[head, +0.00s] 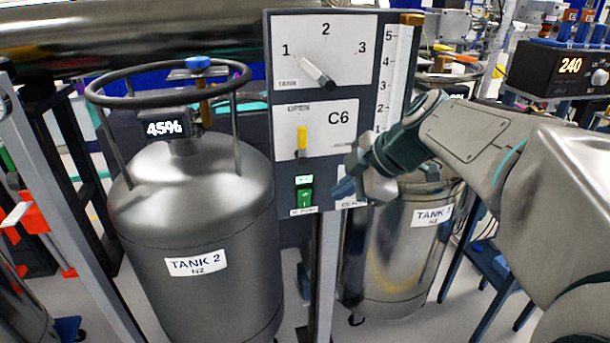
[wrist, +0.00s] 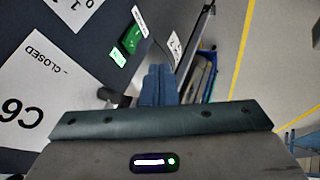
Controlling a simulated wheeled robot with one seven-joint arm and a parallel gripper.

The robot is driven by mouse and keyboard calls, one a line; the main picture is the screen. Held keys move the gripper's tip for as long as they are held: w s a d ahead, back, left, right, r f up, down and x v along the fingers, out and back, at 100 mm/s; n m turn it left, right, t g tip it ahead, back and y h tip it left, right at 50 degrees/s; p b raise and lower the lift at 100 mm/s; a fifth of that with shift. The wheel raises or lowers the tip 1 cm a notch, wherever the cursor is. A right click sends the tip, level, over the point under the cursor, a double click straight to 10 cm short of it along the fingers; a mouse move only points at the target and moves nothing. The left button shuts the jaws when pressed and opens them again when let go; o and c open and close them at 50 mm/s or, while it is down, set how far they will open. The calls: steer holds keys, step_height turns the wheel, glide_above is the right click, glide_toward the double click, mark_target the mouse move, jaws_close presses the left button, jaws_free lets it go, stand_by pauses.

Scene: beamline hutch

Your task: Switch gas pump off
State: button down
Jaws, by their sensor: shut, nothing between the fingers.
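A dark control panel (head: 268,125) stands in the middle of the head view. Low on it is a green rocker switch (head: 304,197) with a small lit green indicator (head: 304,180) above and a small label (head: 303,211) below, too small to read surely. The wrist view also shows the green switch (wrist: 131,40) and its lit indicator (wrist: 118,58). My gripper (head: 343,189) is shut and empty, at the panel's lower right, to the right of the switch. In the wrist view its blue fingers (wrist: 159,84) are together, apart from the switch in the picture.
Above the switch are a yellow lever (head: 302,139) near "OPEN" and a dial knob (head: 317,74) with positions 1 to 3. Tank 2 (head: 195,215) stands left of the panel, reading 45%. The other tank (head: 395,255) stands behind my gripper. A level gauge (head: 394,75) edges the panel.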

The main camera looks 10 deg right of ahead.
glide_toward(300, 205)
step_height(300, 205, down, 4)
steer(key=s+a, duration=0.2)
steer(key=shift+w+r, duration=0.2)
steer(key=shift+w, duration=0.75)
steer(key=shift+w+r, duration=0.2)
steer(key=shift+w, duration=0.75)
steer(key=shift+w+d, duration=0.1)
